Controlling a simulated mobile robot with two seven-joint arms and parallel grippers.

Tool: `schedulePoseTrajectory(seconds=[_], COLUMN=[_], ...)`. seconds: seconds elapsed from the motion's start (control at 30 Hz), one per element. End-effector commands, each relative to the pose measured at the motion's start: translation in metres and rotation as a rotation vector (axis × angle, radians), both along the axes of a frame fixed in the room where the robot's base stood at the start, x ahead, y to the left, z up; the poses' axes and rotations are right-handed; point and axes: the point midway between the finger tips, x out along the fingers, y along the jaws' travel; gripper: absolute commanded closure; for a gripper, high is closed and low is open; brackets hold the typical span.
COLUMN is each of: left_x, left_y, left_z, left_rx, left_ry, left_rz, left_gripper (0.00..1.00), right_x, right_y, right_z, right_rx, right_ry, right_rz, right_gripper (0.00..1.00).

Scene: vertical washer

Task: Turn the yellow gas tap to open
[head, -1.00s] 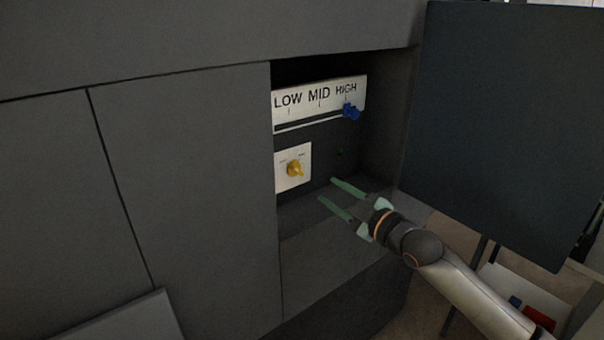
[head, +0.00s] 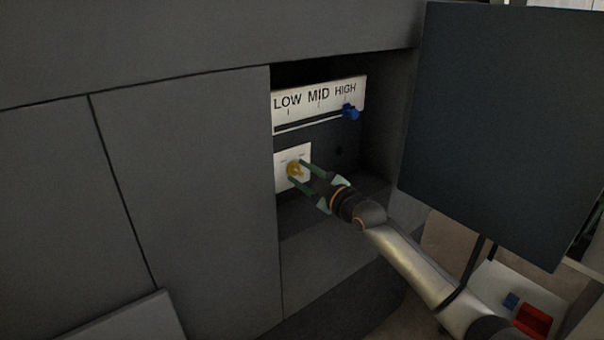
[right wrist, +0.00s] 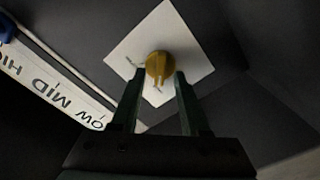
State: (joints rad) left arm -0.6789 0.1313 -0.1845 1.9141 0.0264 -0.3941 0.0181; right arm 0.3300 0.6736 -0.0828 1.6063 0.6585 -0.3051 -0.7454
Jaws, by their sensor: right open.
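The yellow gas tap (head: 294,169) sits on a white square plate (head: 282,155) on the back wall of an open recess. My right gripper (head: 298,172) is at the tap, its green fingers open on either side of it in the head view. In the right wrist view, the tap (right wrist: 160,66) lies just beyond and between the fingertips (right wrist: 160,76), with a finger to each side. I cannot tell whether the fingers touch it. The small marks on the plate are too small to read. My left gripper is not in view.
Above the tap is a white panel (head: 319,97) marked LOW, MID, HIGH, with a blue slider knob (head: 351,112) at the HIGH end. An open dark door (head: 500,130) stands to the right. Recess walls lie close around my gripper.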

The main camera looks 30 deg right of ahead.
Motion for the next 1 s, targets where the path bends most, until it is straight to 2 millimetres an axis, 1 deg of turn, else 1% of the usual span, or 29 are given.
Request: schedulePoseTrajectory(seconds=[0.27, 0.67, 1.0], left_x=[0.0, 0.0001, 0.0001], left_y=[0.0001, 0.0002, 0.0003], left_z=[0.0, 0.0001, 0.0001], left_rx=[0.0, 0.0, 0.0], left_ry=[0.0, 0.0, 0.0], left_rz=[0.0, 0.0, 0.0], left_gripper=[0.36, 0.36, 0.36], right_x=[0.0009, 0.0007, 0.0006], right_y=[0.0002, 0.0001, 0.0], right_z=[-0.0001, -0.0001, -0.0002], right_rx=[0.0, 0.0, 0.0], right_ry=[0.0, 0.0, 0.001], right_rz=[0.0, 0.0, 0.001], right_gripper=[0.55, 1.0, 1.0])
